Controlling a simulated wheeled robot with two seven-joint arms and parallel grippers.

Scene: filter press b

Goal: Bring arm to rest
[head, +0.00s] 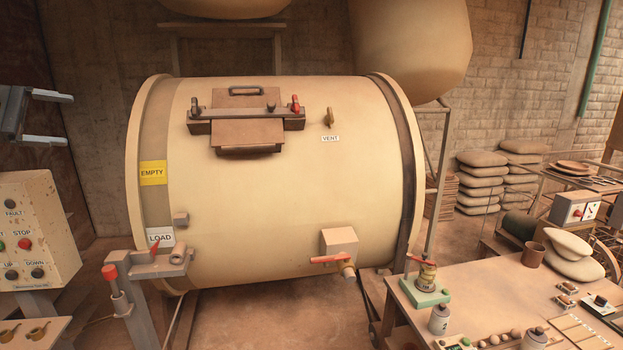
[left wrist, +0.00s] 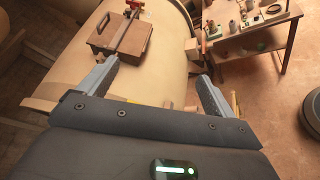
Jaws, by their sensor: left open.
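My left gripper (head: 50,118) is at the upper left of the head view, to the left of the big drum and apart from it. Its two pale fingers are spread with nothing between them. In the left wrist view the open fingers (left wrist: 155,88) frame part of the drum (left wrist: 165,62) and the floor beyond. The cream drum (head: 285,200) lies on its side, with a closed hatch (head: 248,132), a yellow EMPTY label and a LOAD label at its left end. My right gripper is not in either view.
A control panel (head: 38,230) with buttons stands below my left gripper. A lever post with a red knob (head: 110,272) stands at the drum's lower left. A workbench (head: 470,290) with jars and small parts is at the right. Sacks (head: 482,180) are stacked by the brick wall.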

